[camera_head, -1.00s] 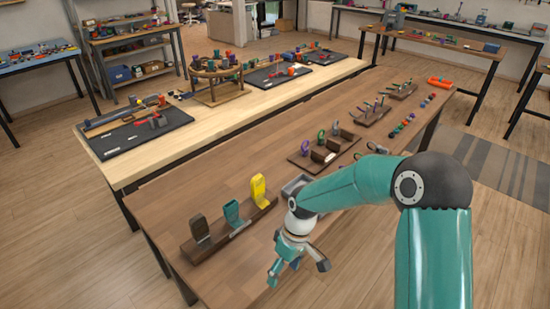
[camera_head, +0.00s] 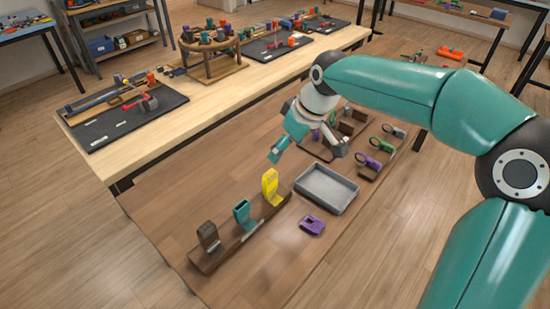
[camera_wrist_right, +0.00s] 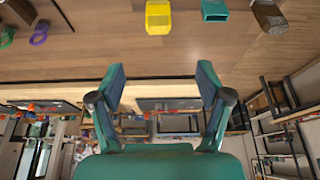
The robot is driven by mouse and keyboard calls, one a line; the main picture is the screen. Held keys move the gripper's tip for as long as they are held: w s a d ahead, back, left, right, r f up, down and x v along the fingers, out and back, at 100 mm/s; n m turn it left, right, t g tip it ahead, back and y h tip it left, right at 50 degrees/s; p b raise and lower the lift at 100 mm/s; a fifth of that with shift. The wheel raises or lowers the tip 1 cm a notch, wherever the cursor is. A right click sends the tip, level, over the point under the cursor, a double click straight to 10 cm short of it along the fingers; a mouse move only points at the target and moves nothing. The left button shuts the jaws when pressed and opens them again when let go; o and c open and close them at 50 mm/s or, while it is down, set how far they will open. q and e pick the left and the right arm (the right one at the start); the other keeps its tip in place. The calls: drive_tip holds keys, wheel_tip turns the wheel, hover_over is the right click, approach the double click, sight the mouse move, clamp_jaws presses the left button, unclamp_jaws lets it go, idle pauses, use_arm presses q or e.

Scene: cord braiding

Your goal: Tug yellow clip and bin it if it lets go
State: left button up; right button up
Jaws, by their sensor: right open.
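The yellow clip (camera_head: 270,187) stands upright at the right end of a dark wooden rack (camera_head: 219,254). A teal clip (camera_head: 242,214) and a dark grey clip (camera_head: 208,235) stand beside it. My right gripper (camera_head: 307,153) is open and empty, apart from the yellow clip and beyond it to the upper right. In the right wrist view, the yellow clip (camera_wrist_right: 158,18) shows at the top, past the spread fingertips. A grey open tray (camera_head: 327,188), which looks empty, lies right of the yellow clip. My left gripper is not in view.
A purple piece (camera_head: 313,224) lies loose on the table in front of the tray. Racks with ring-shaped pieces (camera_head: 368,162) stand behind and right of the tray. The brown table (camera_head: 180,190) is clear left of the rack. A lighter bench (camera_head: 215,90) runs behind.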

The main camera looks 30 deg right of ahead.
sight(271, 174)
drive_tip(key=x, duration=0.5)
drive_tip(key=p+x, duration=0.1)
drive_tip(key=x, duration=1)
drive_tip(key=shift+s+d+f, duration=0.15)
drive_tip(key=shift+s+d, duration=0.1)
drive_tip(key=shift+d, duration=0.05)
drive_tip(key=c, duration=1.1)
drive_tip(key=o, duration=1.1)
